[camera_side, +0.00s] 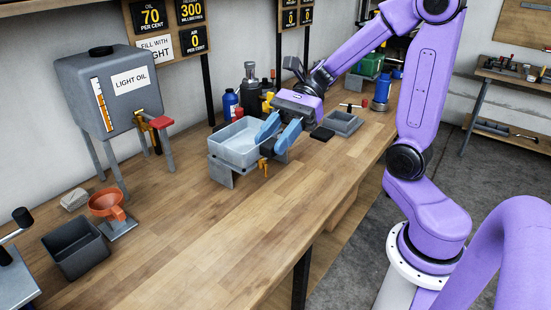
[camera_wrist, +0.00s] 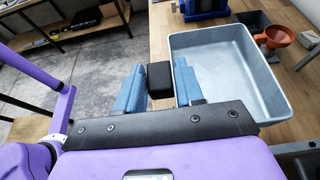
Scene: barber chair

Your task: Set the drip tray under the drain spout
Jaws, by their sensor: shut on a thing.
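A light grey rectangular tray (camera_side: 237,146) sits on a metal stand (camera_side: 221,174) near the middle of the bench. It fills the right of the wrist view (camera_wrist: 228,62) and looks empty. A small brass tap-like spout (camera_side: 264,165) shows low at its near right side. My gripper (camera_side: 273,143) is at the tray's right edge, fingers pointing down. In the wrist view it is shut on a black block (camera_wrist: 159,79) beside the tray wall. I cannot tell whether this block is joined to the tray. A smaller grey tray (camera_side: 343,123) lies farther right.
A light-oil tank (camera_side: 108,90) with a red-handled tap (camera_side: 160,122) stands at the left. An orange funnel (camera_side: 106,204) and a dark open box (camera_side: 75,248) are in front of it. Bottles (camera_side: 250,95) stand behind my gripper. The bench's front middle (camera_side: 215,245) is clear.

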